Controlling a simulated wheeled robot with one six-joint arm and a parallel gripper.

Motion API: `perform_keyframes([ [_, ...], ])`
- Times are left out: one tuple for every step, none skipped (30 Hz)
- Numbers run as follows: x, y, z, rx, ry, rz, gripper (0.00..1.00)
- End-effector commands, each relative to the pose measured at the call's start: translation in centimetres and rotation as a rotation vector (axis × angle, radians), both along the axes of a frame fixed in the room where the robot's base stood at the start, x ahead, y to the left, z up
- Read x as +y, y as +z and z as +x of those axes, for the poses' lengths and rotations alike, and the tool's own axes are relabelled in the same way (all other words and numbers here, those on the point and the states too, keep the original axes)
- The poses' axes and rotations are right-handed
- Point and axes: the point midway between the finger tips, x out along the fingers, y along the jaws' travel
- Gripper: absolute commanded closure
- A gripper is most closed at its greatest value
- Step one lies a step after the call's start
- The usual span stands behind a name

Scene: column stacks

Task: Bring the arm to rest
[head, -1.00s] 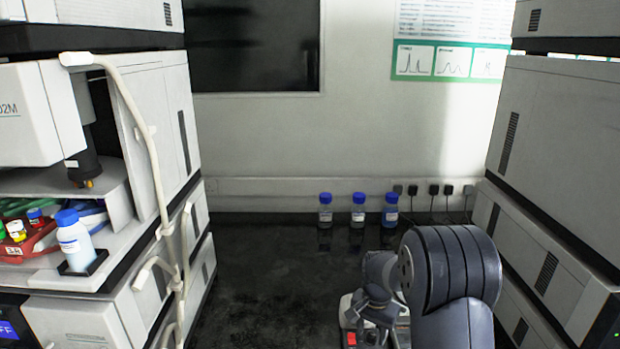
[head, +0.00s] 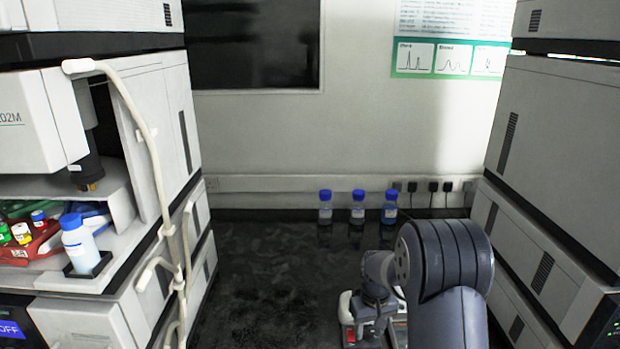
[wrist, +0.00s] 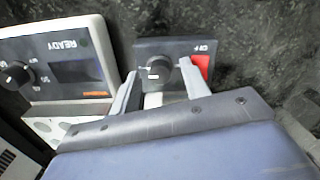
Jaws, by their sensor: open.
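My arm (head: 440,265) reaches forward at the lower right of the head view, with its bent joint in front. My gripper (wrist: 159,72) is open in the wrist view, its two pale fingers apart. A round knob (wrist: 159,68) on a small dark box (wrist: 215,47) shows between and beyond the fingertips. I cannot tell whether the fingers touch it. A red switch marked OFF (wrist: 201,66) sits right of the knob. In the head view the fingers are hidden or too small to make out.
A device marked READY (wrist: 60,65), with screen and dial, stands left of the box. Tall instrument stacks flank the dark bench (head: 260,270): left (head: 150,130), with a hanging white tube (head: 155,170), and right (head: 560,150). Several blue-capped bottles (head: 325,208) stand by the back wall.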

Motion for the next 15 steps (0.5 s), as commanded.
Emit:
perform_keyframes([
  [0.01, 0.14, -0.02, 0.001, 0.037, 0.0, 0.56],
  [0.01, 0.15, -0.02, 0.001, 0.061, 0.0, 0.56],
  [0.0, 0.15, -0.02, 0.001, 0.094, 0.0, 0.56],
  [0.0, 0.15, -0.01, 0.001, 0.118, 0.0, 0.56],
  [0.0, 0.16, -0.01, 0.0, 0.143, 0.0, 0.56],
  [0.0, 0.15, -0.01, 0.0, 0.175, 0.0, 0.56],
  [0.0, 0.14, -0.01, 0.0, 0.2, 0.0, 0.56],
  [0.0, 0.15, -0.01, 0.0, 0.225, 0.0, 0.56],
  [0.0, 0.15, -0.02, 0.001, 0.258, 0.0, 0.56],
  [0.01, 0.14, -0.02, 0.001, 0.282, 0.0, 0.56],
  [0.0, 0.15, -0.03, 0.001, 0.306, 0.0, 0.56],
  [0.0, 0.16, -0.03, 0.001, 0.339, 0.001, 0.56],
  [0.0, 0.17, -0.03, 0.001, 0.363, 0.001, 0.56],
  [0.0, 0.17, -0.03, 0.001, 0.388, 0.001, 0.56],
  [0.0, 0.19, -0.03, 0.001, 0.42, 0.001, 0.56],
])
